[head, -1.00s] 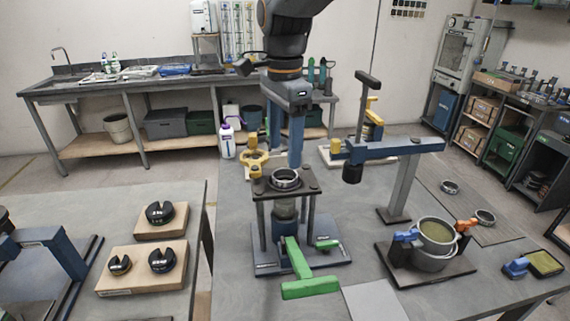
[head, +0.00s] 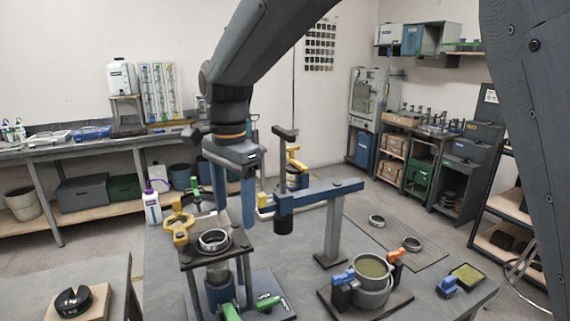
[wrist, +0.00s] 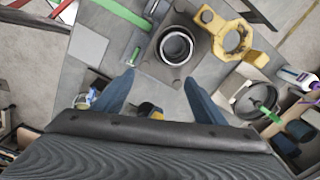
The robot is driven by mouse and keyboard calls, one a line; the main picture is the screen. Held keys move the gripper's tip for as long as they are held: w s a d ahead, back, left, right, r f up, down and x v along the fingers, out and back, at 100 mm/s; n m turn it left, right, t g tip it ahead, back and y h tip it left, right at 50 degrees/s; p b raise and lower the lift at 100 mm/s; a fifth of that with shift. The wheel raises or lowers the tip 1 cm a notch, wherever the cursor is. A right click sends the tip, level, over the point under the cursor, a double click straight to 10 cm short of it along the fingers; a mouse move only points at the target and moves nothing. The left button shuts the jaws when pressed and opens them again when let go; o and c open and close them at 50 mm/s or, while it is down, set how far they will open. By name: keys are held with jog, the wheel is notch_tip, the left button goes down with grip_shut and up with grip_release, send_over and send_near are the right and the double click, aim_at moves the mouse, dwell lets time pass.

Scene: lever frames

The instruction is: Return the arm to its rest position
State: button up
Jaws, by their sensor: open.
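My gripper (head: 235,200) hangs from my arm in the head view, fingers down, above the grey table (head: 165,290). Its two blue fingers stand apart with nothing between them. In the wrist view the fingers of my gripper (wrist: 155,95) are also spread and empty. A dark stand with a metal ring (head: 214,240) on its top plate is below and in front of the fingers in the head view. The ring also shows in the wrist view (wrist: 175,46), beyond the fingertips. The fingers appear clear of it.
A blue lever arm on a grey post (head: 333,230) stands to the right of my gripper. A yellow fixture (head: 180,228) is at the left. A clamped pot (head: 370,283) sits at the front right. Metal rings lie on a mat (head: 420,250). A white bottle (head: 152,207) stands at the back left.

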jog(key=d+f+n, duration=0.2)
jog(key=d+f, duration=0.3)
jog(key=d, duration=0.6)
jog(key=s+d+f+n, duration=0.2)
jog(key=s+d+f, duration=0.3)
jog(key=d, duration=0.6)
jog(key=s+d+f+n+t+b, duration=0.1)
jog(key=s+d+f+n, duration=0.2)
jog(key=d, duration=0.8)
notch_tip(320, 180, down, 3)
jog(key=s, duration=0.2)
jog(key=shift+s+d+f+n, duration=0.2)
jog(key=shift+s+d+n, duration=0.1)
jog(key=shift+s+d, duration=0.1)
